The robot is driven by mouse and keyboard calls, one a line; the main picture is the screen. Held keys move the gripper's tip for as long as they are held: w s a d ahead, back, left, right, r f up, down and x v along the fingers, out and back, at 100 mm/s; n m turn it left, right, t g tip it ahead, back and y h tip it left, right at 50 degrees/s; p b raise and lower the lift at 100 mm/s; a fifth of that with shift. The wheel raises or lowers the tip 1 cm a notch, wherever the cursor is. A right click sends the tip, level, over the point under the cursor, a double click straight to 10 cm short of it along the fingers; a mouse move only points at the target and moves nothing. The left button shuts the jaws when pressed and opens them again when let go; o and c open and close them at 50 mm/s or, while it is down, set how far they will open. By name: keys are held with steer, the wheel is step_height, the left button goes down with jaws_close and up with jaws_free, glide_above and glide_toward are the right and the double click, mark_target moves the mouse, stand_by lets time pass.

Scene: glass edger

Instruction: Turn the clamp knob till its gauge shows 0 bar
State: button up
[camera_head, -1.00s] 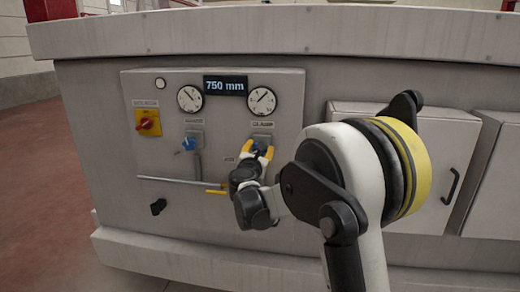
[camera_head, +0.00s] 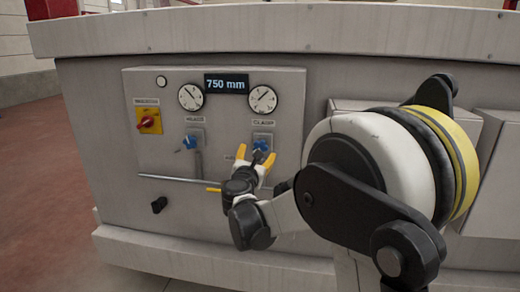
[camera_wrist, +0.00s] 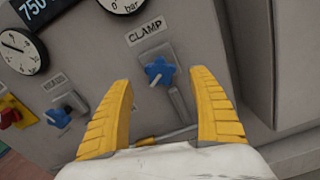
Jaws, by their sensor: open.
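The clamp knob (camera_head: 261,146) is a small blue knob under the CLAMP label on the grey panel. In the wrist view the knob (camera_wrist: 159,71) shows uncovered, ahead of and between the fingertips. My gripper (camera_head: 256,155) is open, with its yellow fingers apart and a little short of the knob; it also shows in the wrist view (camera_wrist: 161,78). The clamp gauge (camera_head: 262,99) is a round white dial above the knob. Its needle slants between lower left and upper right; the value is too small to read. The wrist view cuts off most of this gauge (camera_wrist: 124,4).
A similar blue knob (camera_head: 190,142) sits to the left under another gauge (camera_head: 191,97). A red switch on a yellow plate (camera_head: 148,121) is further left. A 750 mm display (camera_head: 226,84) lies between the gauges. A pipe (camera_head: 178,179) runs below the knobs.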

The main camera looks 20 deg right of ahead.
steer(key=v, duration=0.5)
steer(key=shift+s+a, duration=0.15)
steer(key=shift+s, duration=0.05)
steer(key=s+f+m+g+y+b, duration=0.1)
steer(key=s+f+m+g+y, duration=0.2)
steer(key=s+m, duration=0.55)
steer(key=s+f+m+g+y+b, duration=0.1)
steer(key=s+f+m+g+b, duration=0.1)
steer(key=s+f+m, duration=0.45)
steer(key=s+a+f+m+g+y, duration=0.1)
steer(key=s+a+f+m+y, duration=0.2)
steer(key=s, duration=0.5)
steer(key=s+a+f+m+g+y+b, duration=0.1)
steer(key=s+a+f+m+g+y, duration=0.1)
steer(key=s+a+m, duration=0.4)
steer(key=s+f+m+y, duration=0.1)
steer(key=s+f+m, duration=0.1)
steer(key=s, duration=0.1)
steer(key=shift+s+a, duration=0.15)
steer(key=shift+a, duration=0.15)
steer(key=shift+f, duration=0.15)
steer(key=shift+c, duration=0.3)
